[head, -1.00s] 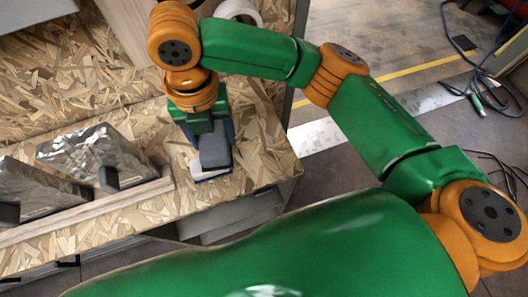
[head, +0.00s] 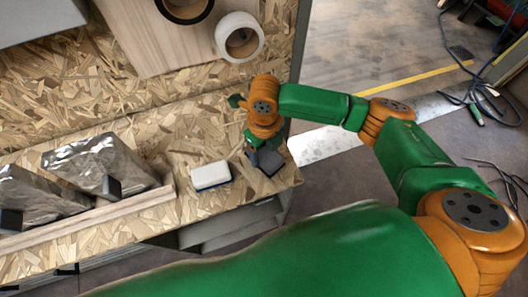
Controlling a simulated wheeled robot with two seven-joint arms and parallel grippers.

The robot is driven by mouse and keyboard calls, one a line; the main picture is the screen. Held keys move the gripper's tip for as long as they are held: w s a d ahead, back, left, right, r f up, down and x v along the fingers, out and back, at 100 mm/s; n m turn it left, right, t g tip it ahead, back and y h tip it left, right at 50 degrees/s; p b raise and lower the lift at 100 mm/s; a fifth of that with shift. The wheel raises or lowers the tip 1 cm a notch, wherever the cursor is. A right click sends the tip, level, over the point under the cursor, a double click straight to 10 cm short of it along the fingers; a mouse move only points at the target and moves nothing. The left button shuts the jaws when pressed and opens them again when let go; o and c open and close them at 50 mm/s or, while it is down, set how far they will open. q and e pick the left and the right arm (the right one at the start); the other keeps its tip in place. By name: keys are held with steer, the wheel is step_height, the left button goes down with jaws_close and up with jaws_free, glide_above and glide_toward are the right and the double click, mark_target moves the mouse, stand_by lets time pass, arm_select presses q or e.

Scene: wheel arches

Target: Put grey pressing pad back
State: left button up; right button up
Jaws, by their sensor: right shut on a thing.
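The grey pressing pad (head: 269,162) is a dark, flat-faced block at the right end of the chipboard bench. My right gripper (head: 254,150) is shut on it, with the wrist above it. I cannot tell whether the pad touches the bench top or hangs just above it. My left gripper is not in view.
A white block with a blue underside (head: 211,176) lies on the bench, left of the pad. Foil-covered wheel arches (head: 100,165) stand behind a wooden rail (head: 105,217) at left. A white roll (head: 240,37) is on the back panel. Cables lie on the floor at right.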

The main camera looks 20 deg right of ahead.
mark_target(264, 152)
steer(key=shift+f, duration=0.85)
steer(key=shift+f, duration=0.1)
steer(key=o, duration=1.3)
step_height(264, 152, up, 12)
steer(key=shift+r, duration=0.2)
